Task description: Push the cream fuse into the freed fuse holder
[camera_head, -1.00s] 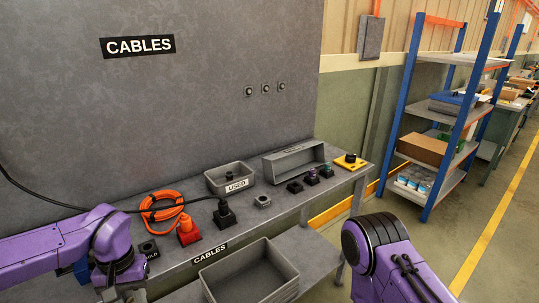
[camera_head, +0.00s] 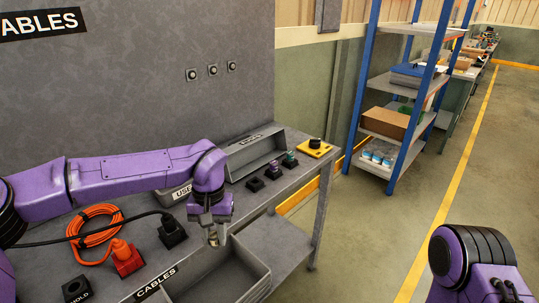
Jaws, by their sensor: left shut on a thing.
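My left gripper (camera_head: 212,238) points down near the bench's front edge, above the grey bin's back corner in the picture. It is shut on a small pale piece (camera_head: 213,241), which looks like the cream fuse; the fingers hide most of it. To its right on the bench stand several black fuse holders in a row. The nearest holder (camera_head: 255,184) looks empty. The middle holder (camera_head: 272,176) carries a purple fuse (camera_head: 272,166), and the far holder (camera_head: 290,162) a green one (camera_head: 290,154). My gripper is apart from all of them. My right gripper is out of view.
A grey USED box (camera_head: 178,194) stands behind my left arm. A long grey tray (camera_head: 256,160) lies behind the holders. A yellow block with a black knob (camera_head: 315,149) is at the far end. An orange cable (camera_head: 92,226) and red plug (camera_head: 126,258) lie left.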

